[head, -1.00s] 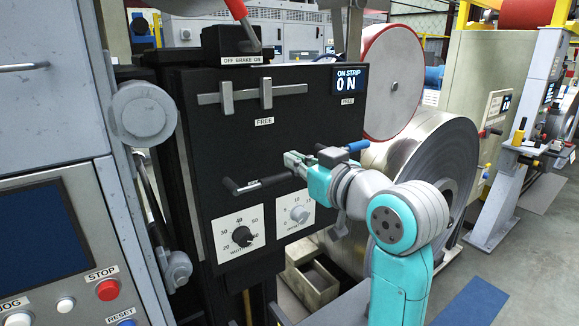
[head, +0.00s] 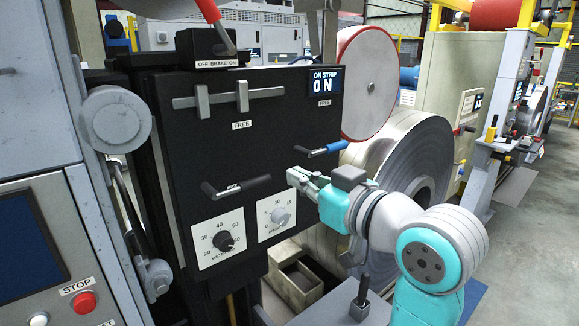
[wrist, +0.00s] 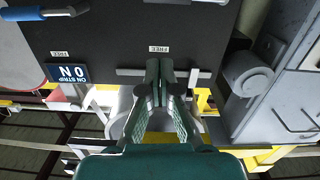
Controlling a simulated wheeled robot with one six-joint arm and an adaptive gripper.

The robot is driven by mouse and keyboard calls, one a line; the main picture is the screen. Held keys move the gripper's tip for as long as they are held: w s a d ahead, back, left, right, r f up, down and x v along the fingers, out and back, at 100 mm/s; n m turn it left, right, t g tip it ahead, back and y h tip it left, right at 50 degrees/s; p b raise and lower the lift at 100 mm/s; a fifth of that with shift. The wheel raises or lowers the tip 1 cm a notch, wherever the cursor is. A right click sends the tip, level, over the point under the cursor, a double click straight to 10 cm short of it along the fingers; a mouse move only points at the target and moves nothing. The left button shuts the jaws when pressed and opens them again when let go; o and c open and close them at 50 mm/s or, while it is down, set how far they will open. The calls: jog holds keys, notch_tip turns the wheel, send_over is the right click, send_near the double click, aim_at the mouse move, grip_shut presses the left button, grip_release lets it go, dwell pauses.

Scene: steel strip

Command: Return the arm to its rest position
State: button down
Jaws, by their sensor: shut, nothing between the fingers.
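My gripper (head: 295,178) is at the end of my teal and grey arm, in front of the black control panel (head: 265,133). It is shut and empty, just right of the black-gripped lever (head: 238,187), with a visible gap to it. In the wrist view my gripper (wrist: 160,65) also shows with its fingers together, the panel (wrist: 105,40) behind it upside down. A blue-gripped lever (head: 328,149) sits above and right of the gripper. The panel's display (head: 325,81) reads "ON STRIP 0 N".
A large steel coil (head: 410,165) stands right of the panel, close behind my arm. A grey console with a red stop button (head: 82,302) is at the left. A red-topped brake lever (head: 208,10) rises above the panel. Open floor (head: 525,240) lies at the right.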

jog(key=s+d+f+m+h, duration=0.2)
jog(key=s+d+f, duration=0.15)
jog(key=f, duration=0.75)
jog(key=s+d+f+m+t+h, duration=0.1)
jog(key=s+d+f+m+h, duration=0.2)
jog(key=f, duration=0.9)
jog(key=s+d+f+m+h, duration=0.15)
jog(key=s+f, duration=0.35)
jog(key=f, duration=0.6)
jog(key=s+d+f+m+h, duration=0.15)
jog(key=s+f, duration=0.25)
jog(key=s, duration=0.4)
jog(key=s+d+f+h, duration=0.1)
jog(key=s+d+f, duration=0.2)
jog(key=s+f, duration=0.35)
jog(key=f+v, duration=0.1)
jog(key=v, duration=1.6)
jog(key=shift+s+g, duration=0.4)
jog(key=shift+s, duration=0.05)
